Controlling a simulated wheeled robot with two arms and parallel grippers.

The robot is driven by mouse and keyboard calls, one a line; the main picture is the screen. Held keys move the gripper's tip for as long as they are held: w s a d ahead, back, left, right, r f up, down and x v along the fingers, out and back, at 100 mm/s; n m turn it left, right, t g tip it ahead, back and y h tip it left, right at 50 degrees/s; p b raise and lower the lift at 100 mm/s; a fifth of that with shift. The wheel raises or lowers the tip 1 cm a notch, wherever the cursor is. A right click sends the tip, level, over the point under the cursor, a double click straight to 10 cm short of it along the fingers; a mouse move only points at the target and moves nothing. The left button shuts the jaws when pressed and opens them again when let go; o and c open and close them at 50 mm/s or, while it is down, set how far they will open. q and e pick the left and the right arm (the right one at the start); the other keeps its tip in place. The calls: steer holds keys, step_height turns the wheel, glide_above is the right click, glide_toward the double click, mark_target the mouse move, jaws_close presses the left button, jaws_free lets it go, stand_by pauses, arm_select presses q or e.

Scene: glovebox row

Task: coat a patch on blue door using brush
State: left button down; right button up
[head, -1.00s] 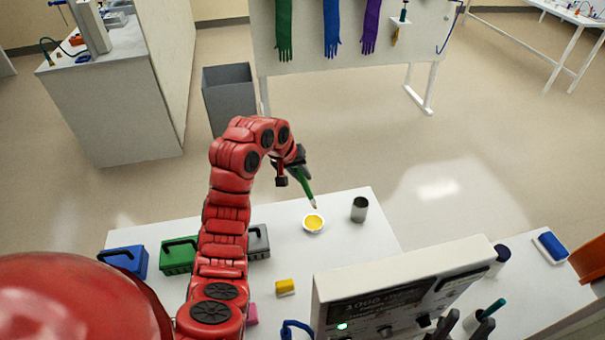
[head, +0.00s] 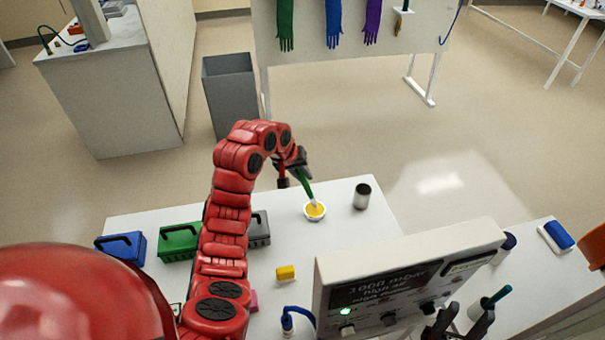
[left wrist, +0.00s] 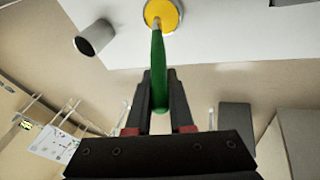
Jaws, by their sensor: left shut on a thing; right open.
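My left gripper (head: 296,166) is shut on the green-handled brush (head: 307,188), which points down with its tip at the small white dish of yellow coating (head: 316,211). In the left wrist view the brush (left wrist: 158,75) runs from between my fingers (left wrist: 159,105) to the yellow coating (left wrist: 168,14). The tip overlaps the yellow; I cannot tell how deep it is. A blue box-like piece with a dark handle (head: 127,250) is at the table's left end; I cannot tell whether it is the blue door. My right gripper (head: 462,322) is open at the bottom right.
A grey metal cup (head: 361,197) stands right of the dish. Green (head: 178,243) and grey (head: 260,228) handled pieces stand left, partly behind my arm. A yellow block (head: 285,273) lies in front. A display unit (head: 400,275) blocks the front right.

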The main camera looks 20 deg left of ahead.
arm_select(q)
steer(key=shift+f, duration=0.65)
stand_by(1.7)
step_height(320, 180, up, 7)
steer(key=p, duration=0.3)
stand_by(0.4)
steer(key=shift+s, duration=0.1)
stand_by(0.6)
